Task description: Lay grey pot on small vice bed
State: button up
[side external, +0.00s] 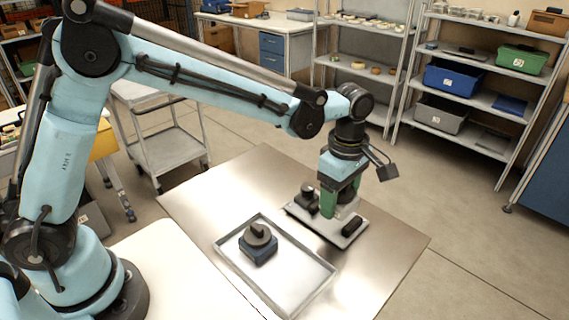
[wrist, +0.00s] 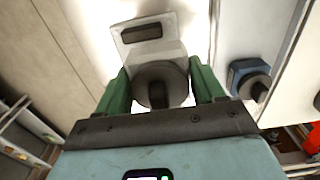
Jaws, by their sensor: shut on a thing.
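The grey pot (wrist: 158,78), with a dark round disc and knob facing the camera, sits between the two green fingers of my gripper (wrist: 162,88) in the wrist view. My gripper is shut on it. The small vice bed (side external: 322,229) is a light grey plate with dark blocks at its ends, on the metal table. In the side view my gripper (side external: 341,203) is low over the middle of this bed. The fingers mostly hide the pot there, and I cannot tell whether it touches the bed. The bed also shows beyond the pot in the wrist view (wrist: 168,29).
A shallow metal tray (side external: 306,292) lies left of the bed, holding a blue pot (side external: 258,249) with a dark knob. The table's right front is clear (side external: 385,262). Shelves with bins (side external: 455,78) and a trolley (side external: 168,150) stand in the background.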

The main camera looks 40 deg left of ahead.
jog(key=shift+w+a+f, duration=0.8)
jog(key=shift+w+a, duration=0.05)
jog(key=shift+w, duration=0.1)
jog(key=shift+f, duration=2)
jog(key=shift+f, duration=0.1)
jog(key=o, duration=1.4)
